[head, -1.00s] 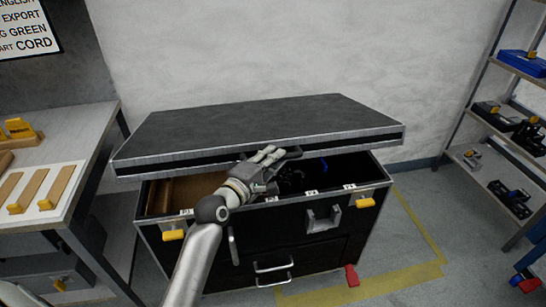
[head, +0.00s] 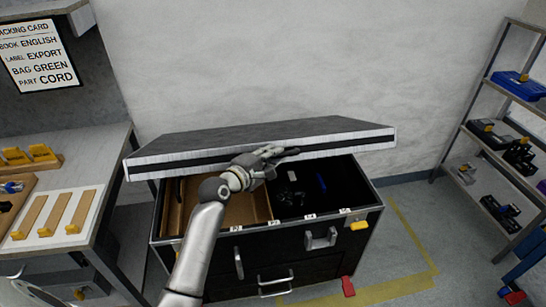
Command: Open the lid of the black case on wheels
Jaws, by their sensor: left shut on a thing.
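The black case (head: 290,246) stands on the floor in the middle of the head view. Its lid (head: 250,136) is tilted up at the front, with a wide gap to the case body. My left gripper (head: 275,157) is at the middle of the lid's front edge and shut on it. Part of the lid edge is hidden behind the gripper. Inside the case, a brown compartment (head: 238,211) is on the left and dark items (head: 287,194) lie on the right. My right gripper is not in view.
A workbench (head: 93,182) with yellow-handled pieces stands at the left, close to the case. A metal shelf (head: 485,150) with blue and black items stands at the right. A wall is behind the case. A red caster pedal (head: 348,286) sticks out at the front right.

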